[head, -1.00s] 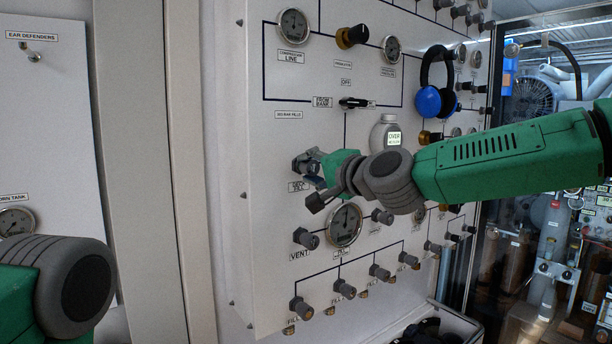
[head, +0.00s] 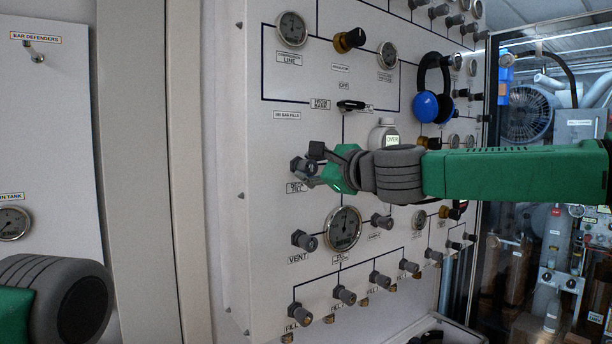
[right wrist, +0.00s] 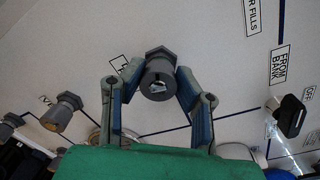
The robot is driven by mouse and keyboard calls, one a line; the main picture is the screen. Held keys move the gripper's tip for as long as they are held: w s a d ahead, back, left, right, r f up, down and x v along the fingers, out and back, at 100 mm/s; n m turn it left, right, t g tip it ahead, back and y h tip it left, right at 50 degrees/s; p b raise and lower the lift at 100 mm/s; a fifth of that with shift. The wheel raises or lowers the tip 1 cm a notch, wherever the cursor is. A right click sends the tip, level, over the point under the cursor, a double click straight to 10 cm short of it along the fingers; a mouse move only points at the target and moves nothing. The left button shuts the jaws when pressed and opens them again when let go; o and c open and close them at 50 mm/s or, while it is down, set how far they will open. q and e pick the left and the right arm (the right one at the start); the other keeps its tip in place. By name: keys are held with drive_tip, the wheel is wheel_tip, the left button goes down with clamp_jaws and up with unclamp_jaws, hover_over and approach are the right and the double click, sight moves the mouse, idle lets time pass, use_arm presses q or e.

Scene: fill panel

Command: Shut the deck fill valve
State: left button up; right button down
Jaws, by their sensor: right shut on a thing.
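The deck fill valve is a grey knob (head: 303,165) on the white panel (head: 265,200), above a label that I read only in part. It also shows in the right wrist view as a grey round knob (right wrist: 158,78) with a hex collar behind it. My right gripper (head: 314,166) is at this knob, with its fingers on either side and shut on it. The right wrist view shows both fingertips of the gripper (right wrist: 157,76) against the knob. My left arm shows at the lower left, but its gripper is out of view.
A round gauge (head: 343,228) and the vent knob (head: 304,240) sit just below. A black lever (head: 351,105) is above. Blue ear defenders (head: 433,90) hang at the upper right of the panel. Several fill knobs line the panel's lower part.

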drive_tip(key=m+b, duration=0.1)
drive_tip(key=m, duration=0.2)
drive_tip(key=f+m+b, duration=0.1)
drive_tip(key=m+b, duration=0.1)
drive_tip(key=m, duration=0.1)
drive_tip(key=shift+f, duration=0.2)
drive_tip(key=m+b, duration=0.2)
drive_tip(key=m, duration=0.2)
drive_tip(key=shift+m+b, duration=0.3)
drive_tip(key=shift+r+m+y+b, duration=0.15)
drive_tip(key=shift+m+y+b, duration=0.15)
drive_tip(key=shift+m+b, duration=0.75)
drive_tip(key=shift+r+m, duration=0.1)
drive_tip(key=shift+m, duration=0.35)
drive_tip(key=shift+d, duration=0.1)
drive_tip(key=c, duration=1.2)
unclamp_jaws()
drive_tip(key=shift+w+r, duration=0.15)
drive_tip(key=shift+r, duration=0.1)
